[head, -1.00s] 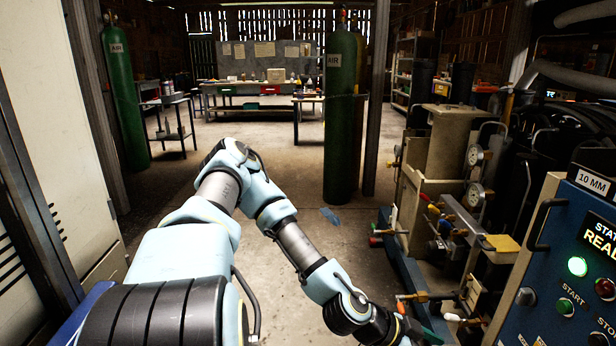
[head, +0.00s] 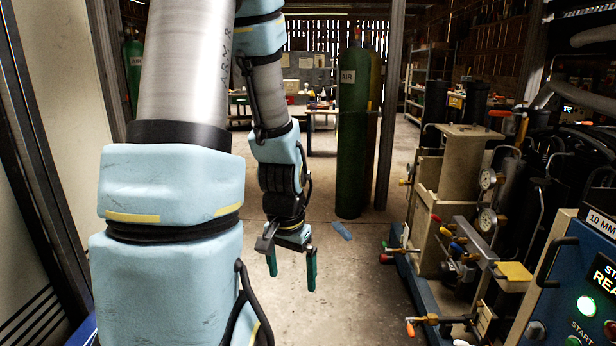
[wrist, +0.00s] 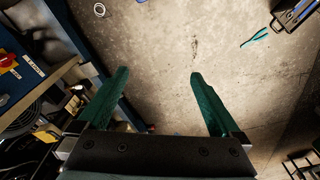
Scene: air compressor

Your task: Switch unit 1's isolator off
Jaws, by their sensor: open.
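My gripper (head: 292,272) hangs fingers down over the open floor in the head view, left of the compressor machinery. Its two green fingers are apart with nothing between them, as the wrist view (wrist: 158,80) also shows. A red rotary knob on a yellow plate (wrist: 9,60), which looks like an isolator, sits on a blue panel (wrist: 28,74) at the left edge of the wrist view. It is apart from the fingers and partly cut off. Its label is too small to read surely, and so is the knob's position. I cannot pick out an isolator in the head view.
A blue control panel (head: 580,285) with a lit green lamp stands at right. Pipework with gauges and coloured-handled valves (head: 465,240) stands beside it. A green air cylinder (head: 354,140) and a post stand behind. The central floor is mostly clear.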

